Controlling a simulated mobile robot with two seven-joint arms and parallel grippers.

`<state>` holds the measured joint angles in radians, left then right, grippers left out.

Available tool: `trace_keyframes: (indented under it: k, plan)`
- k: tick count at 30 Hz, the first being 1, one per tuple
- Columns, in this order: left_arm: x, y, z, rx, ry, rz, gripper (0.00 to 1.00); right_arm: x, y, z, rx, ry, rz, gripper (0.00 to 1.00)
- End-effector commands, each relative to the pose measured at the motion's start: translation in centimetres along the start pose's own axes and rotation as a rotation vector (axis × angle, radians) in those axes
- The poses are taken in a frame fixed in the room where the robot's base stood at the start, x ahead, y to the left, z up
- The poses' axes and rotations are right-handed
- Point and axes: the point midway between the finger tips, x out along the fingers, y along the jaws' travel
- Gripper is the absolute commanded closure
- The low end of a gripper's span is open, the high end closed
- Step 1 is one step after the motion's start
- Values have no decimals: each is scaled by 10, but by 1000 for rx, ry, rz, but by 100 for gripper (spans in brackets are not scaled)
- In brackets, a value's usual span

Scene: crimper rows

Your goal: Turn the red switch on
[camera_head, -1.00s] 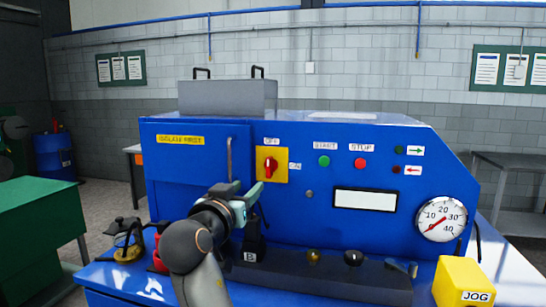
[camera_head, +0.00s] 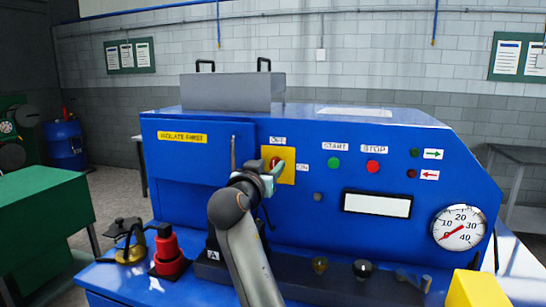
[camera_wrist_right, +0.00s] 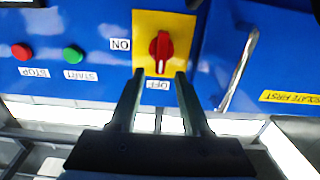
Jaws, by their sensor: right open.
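The red switch (camera_wrist_right: 161,48) is a rotary knob on a yellow plate (camera_wrist_right: 178,24) on the machine's blue front. In the right wrist view its handle lies in line with the OFF label (camera_wrist_right: 157,85); the ON label (camera_wrist_right: 120,45) is to one side. In the head view the switch (camera_head: 275,162) is partly hidden by my right gripper (camera_head: 272,172). The right gripper also shows in the wrist view (camera_wrist_right: 158,74), open and empty, its two fingers pointing at the plate, with the knob between their lines and just beyond the tips. My left gripper is not in view.
A green START button (camera_head: 333,162) and a red STOP button (camera_head: 373,166) sit right of the switch. A vertical door handle (camera_head: 233,153) is close left of it. A front ledge carries a red-and-black object (camera_head: 169,252), a brass-based object (camera_head: 130,250) and several knobs.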

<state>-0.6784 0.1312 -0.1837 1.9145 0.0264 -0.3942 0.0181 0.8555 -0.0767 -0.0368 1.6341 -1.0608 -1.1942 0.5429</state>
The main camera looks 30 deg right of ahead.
Motion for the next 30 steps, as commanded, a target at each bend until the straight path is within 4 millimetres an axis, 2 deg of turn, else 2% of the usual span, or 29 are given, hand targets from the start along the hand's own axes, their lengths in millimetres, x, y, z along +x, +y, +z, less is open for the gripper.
trace_keyframes:
  k: [1,6,17,30]
  plan:
    - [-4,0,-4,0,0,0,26,9,1,-3,-2,0,2,52]
    - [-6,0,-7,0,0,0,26,27,0,-1,-2,1,0,52]
    - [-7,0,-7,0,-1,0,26,33,0,0,1,0,-1,52]
    - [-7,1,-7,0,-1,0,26,32,0,1,0,0,-1,100]
